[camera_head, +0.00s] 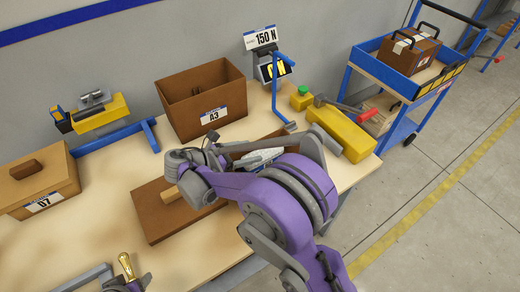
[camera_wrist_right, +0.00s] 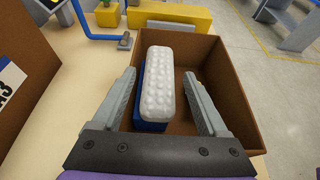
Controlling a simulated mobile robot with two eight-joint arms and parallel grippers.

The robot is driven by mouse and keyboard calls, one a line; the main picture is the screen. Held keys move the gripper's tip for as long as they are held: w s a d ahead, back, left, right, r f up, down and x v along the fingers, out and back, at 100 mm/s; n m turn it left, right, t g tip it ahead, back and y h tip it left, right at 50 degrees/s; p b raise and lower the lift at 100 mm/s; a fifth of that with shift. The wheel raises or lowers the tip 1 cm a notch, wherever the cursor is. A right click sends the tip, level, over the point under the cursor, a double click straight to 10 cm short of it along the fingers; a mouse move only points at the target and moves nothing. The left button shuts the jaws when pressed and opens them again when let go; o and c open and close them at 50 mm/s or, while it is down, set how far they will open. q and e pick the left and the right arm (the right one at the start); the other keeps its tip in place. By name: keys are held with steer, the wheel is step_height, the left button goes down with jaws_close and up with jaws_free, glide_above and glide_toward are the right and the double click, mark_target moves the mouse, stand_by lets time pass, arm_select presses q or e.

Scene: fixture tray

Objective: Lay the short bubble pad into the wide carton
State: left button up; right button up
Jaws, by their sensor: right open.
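The short bubble pad (camera_wrist_right: 158,85) is white, bumpy and oblong. In the right wrist view it lies inside the outline of an open brown carton (camera_wrist_right: 233,95), on top of a blue object (camera_wrist_right: 139,100). In the head view a small part of the pad (camera_head: 262,156) shows behind my purple arm, which hides most of this carton. My right gripper (camera_wrist_right: 160,76) is open, with one finger on each side of the pad and gaps visible between. In the head view the right gripper (camera_head: 212,160) is partly covered.
Carton A3 (camera_head: 185,112) stands open behind. Lidded box D7 (camera_head: 50,190) is at left. A flat brown panel with a wooden handle (camera_head: 150,222) lies in front. A blue stand (camera_head: 276,95), yellow block (camera_head: 340,135) and red-headed hammer (camera_head: 366,115) are at right.

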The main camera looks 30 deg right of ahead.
steer(key=v, duration=0.6)
steer(key=shift+s, duration=0.1)
stand_by(0.4)
